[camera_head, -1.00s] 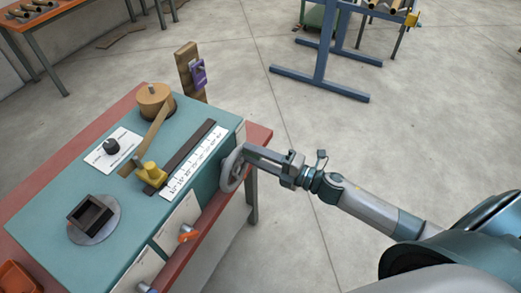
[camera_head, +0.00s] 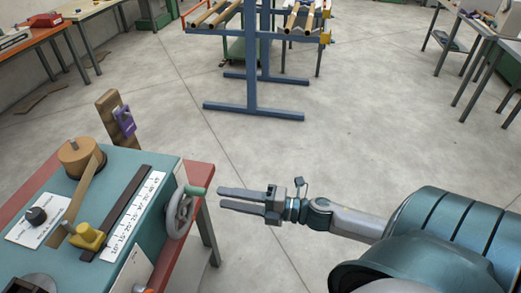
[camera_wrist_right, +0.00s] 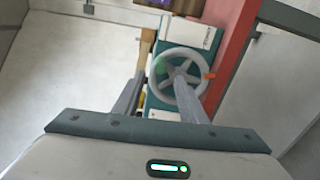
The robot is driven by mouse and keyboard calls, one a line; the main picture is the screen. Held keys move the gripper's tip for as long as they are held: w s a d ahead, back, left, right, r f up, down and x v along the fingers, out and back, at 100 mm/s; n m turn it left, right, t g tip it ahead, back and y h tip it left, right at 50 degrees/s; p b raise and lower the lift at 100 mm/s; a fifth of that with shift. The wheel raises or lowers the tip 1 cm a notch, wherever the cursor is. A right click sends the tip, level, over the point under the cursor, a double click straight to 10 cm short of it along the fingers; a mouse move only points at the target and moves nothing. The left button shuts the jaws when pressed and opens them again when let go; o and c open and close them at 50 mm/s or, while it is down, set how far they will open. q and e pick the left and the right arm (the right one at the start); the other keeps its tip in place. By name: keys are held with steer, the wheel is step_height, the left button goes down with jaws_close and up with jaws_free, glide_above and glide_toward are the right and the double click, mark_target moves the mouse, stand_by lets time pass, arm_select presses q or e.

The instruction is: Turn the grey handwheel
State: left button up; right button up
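The grey handwheel (camera_head: 180,212) is on the right side of the teal winder (camera_head: 150,170), with a green handle (camera_head: 196,191) at its upper rim. My right gripper (camera_head: 219,197) is just right of the wheel in the head view, its two fingers apart and pointing at it, with nothing between them. In the right wrist view the spoked handwheel (camera_wrist_right: 183,72) lies beyond the open fingers, and the right finger overlaps it in the picture. A gap shows between fingertips and wheel in the head view. My left gripper is not in view.
On the winder are a wooden roll (camera_head: 75,155), a yellow clamp (camera_head: 88,236), a black knob (camera_head: 37,215) and a white scale (camera_head: 134,212). A blue rack (camera_head: 252,70) stands behind. The floor right of the winder is open.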

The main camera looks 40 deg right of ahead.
steer(key=b+v, duration=0.2)
steer(key=v, duration=0.6)
stand_by(0.5)
